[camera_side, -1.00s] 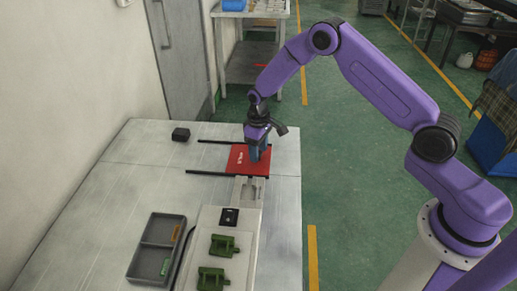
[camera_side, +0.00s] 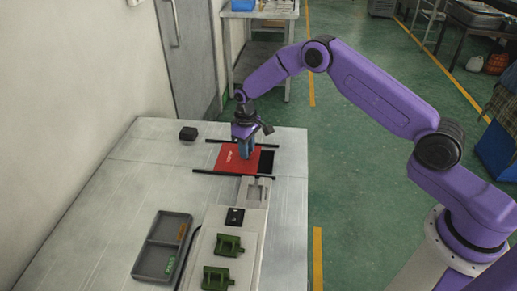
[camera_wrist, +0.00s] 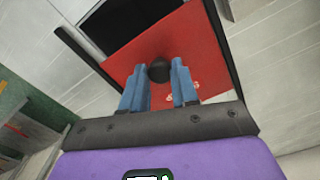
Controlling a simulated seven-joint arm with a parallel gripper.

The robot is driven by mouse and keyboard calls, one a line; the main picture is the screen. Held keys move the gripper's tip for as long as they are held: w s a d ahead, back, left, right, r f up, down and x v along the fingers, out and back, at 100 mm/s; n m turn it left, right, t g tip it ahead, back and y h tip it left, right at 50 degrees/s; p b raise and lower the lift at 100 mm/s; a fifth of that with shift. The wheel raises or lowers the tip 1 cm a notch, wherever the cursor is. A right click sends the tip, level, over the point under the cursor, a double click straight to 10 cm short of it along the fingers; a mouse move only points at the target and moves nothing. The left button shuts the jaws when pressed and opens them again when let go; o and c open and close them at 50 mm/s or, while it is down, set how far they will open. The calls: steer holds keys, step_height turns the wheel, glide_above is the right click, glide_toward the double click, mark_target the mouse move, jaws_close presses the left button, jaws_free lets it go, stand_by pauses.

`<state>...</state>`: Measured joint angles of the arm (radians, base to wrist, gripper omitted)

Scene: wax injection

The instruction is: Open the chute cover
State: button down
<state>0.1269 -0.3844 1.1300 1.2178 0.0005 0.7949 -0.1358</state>
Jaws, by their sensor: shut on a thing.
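The chute cover is a flat red plate (camera_side: 229,161) lying between two black rails, and it also shows in the wrist view (camera_wrist: 190,48). A round black knob (camera_wrist: 159,71) stands on it. My gripper (camera_side: 246,152) is over the cover, with its blue fingers (camera_wrist: 159,84) on either side of the knob, shut on it. A dark opening (camera_side: 267,161) shows to the right of the cover, and as a black area (camera_wrist: 110,22) in the wrist view.
A small black block (camera_side: 188,133) sits at the table's back left. A grey divided tray (camera_side: 149,262) and a pale fixture with green parts (camera_side: 229,244) stand nearer the front. The table (camera_side: 95,235) is bare on the left.

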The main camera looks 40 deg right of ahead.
mark_target(229, 156)
steer(key=shift+w+a, duration=2.1)
steer(key=shift+w, duration=0.05)
steer(key=c, duration=0.8)
jaws_free()
steer(key=shift+c, duration=0.2)
steer(key=shift+r, duration=0.1)
step_height(229, 156, up, 17)
steer(key=shift+r, duration=0.1)
